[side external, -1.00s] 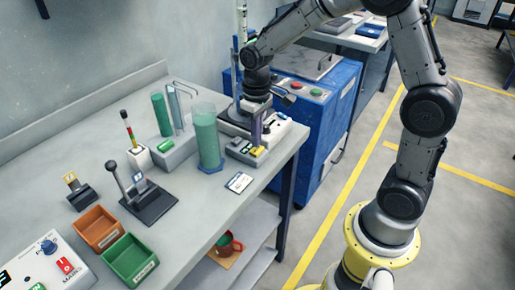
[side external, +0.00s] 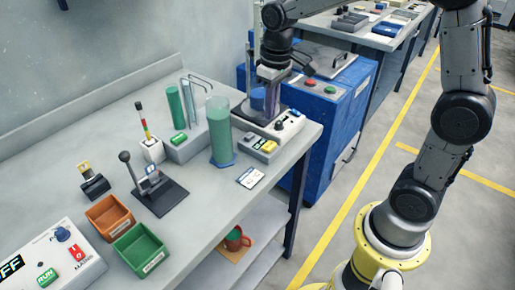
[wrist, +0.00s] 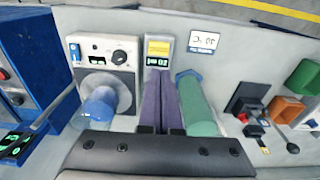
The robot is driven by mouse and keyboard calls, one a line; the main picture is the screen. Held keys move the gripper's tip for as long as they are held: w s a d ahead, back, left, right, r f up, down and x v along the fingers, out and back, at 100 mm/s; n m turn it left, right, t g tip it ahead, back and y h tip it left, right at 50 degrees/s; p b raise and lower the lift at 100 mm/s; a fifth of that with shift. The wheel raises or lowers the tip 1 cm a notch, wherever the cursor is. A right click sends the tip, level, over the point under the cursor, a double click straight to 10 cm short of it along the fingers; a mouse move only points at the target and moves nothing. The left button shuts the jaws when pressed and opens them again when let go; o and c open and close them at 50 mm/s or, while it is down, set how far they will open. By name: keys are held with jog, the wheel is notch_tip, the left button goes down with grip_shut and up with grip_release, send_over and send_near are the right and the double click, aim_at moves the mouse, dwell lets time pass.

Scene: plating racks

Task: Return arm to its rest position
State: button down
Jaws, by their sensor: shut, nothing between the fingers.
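My gripper (side external: 270,115) hangs above the right end of the grey bench (side external: 215,262), pointing down. Its two purple fingers are together with nothing between them; they also show side by side in the wrist view (wrist: 161,84). In the wrist view the fingertips lie just below a small grey box with a yellow label (wrist: 158,48). That box also shows in the side view (side external: 262,145), below and slightly left of the fingers. The gripper appears clear of the things below it.
A tall green cylinder (side external: 221,140) stands left of the gripper and shows close right of the fingers in the wrist view (wrist: 198,108). A blue beaker (wrist: 100,108) is on their other side. A blue cabinet (side external: 322,140) stands beyond the bench. Orange (side external: 108,230) and green (side external: 140,264) bins sit nearer.

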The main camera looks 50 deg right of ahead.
jog(key=s+r+t, duration=0.2)
jog(key=s+r, duration=0.2)
jog(key=r, duration=0.2)
jog(key=s+a+f+t, duration=0.1)
jog(key=s+a+t, duration=0.1)
jog(key=s, duration=1.4)
jog(key=shift+f+t, duration=0.2)
jog(key=shift+t, duration=0.2)
